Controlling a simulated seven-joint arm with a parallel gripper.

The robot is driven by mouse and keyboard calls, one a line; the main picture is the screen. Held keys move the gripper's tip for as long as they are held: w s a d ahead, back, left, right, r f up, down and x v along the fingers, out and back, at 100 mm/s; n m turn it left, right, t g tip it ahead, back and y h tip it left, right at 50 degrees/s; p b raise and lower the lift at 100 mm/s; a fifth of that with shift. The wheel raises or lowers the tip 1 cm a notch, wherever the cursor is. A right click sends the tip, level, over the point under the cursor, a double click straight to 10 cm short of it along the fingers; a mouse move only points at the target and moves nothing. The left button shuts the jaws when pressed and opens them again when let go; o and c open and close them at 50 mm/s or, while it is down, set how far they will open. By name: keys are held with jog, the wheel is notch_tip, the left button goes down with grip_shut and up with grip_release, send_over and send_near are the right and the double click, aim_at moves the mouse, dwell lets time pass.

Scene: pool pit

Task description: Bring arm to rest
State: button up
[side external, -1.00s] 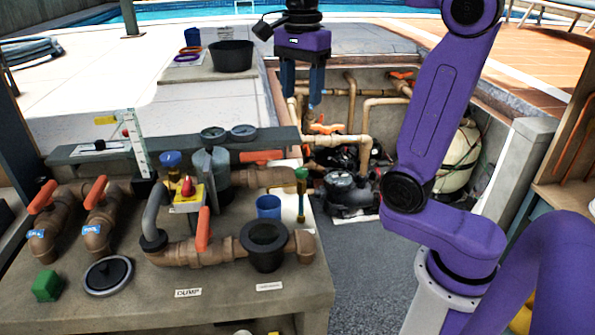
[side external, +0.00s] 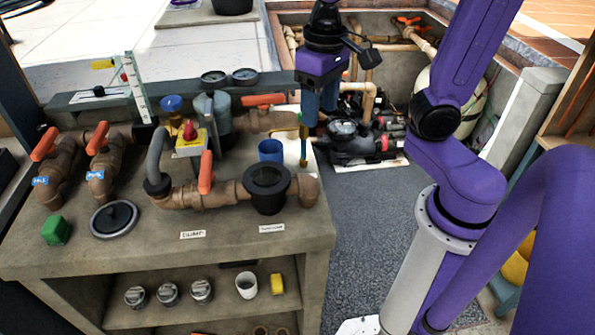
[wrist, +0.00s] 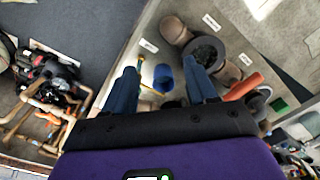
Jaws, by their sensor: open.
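My gripper (side external: 318,118) hangs pointing down just off the right end of the concrete bench (side external: 120,257), its blue fingers apart with nothing between the tips. The arm reaches in from the right. In the side view, the fingers overlap the upper part of a thin brass-and-green upright (side external: 303,150). In the wrist view, my open gripper (wrist: 162,72) frames a blue cup (wrist: 165,75) on the bench. The cup also shows in the side view (side external: 270,151). I cannot tell the exact height of the fingertips above the bench.
Brown pipes with orange handles (side external: 205,172), a black-collared fitting (side external: 268,188), gauges and a black lid (side external: 114,219) crowd the bench. A black pump (side external: 350,143) sits in the pit behind. Grey floor (side external: 365,235) right of the bench is clear.

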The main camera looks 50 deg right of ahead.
jog(key=s+f+n, duration=0.6)
jog(key=s+n, duration=0.6)
jog(key=shift+s+d+f, duration=0.15)
jog(key=shift+d+f, duration=0.15)
jog(key=shift+f, duration=0.05)
